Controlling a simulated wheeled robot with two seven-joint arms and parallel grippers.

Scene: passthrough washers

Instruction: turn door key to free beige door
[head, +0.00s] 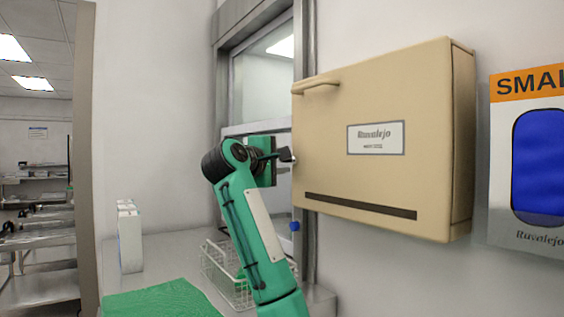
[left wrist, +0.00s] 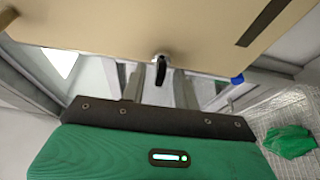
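The beige door (head: 370,120) is the front of a wall-mounted box, with a bar handle (head: 315,87) at its upper left, and it looks closed. A small metal lock with a dark key (left wrist: 160,69) shows at the door's edge in the left wrist view. In the head view, the key is mostly hidden by my gripper. My left gripper (head: 283,156) is at the box's left edge, in front of the window. In the left wrist view, its grey fingers (left wrist: 155,88) appear apart, with the key in the gap between them. My right gripper is in neither view.
A wire basket (head: 215,262) stands on the counter beneath my left arm, near a green mat (head: 160,300) and white cartons (head: 129,237). A blue knob (head: 295,226) is below the box's left corner. A blue-windowed glove box (head: 530,165) is at right.

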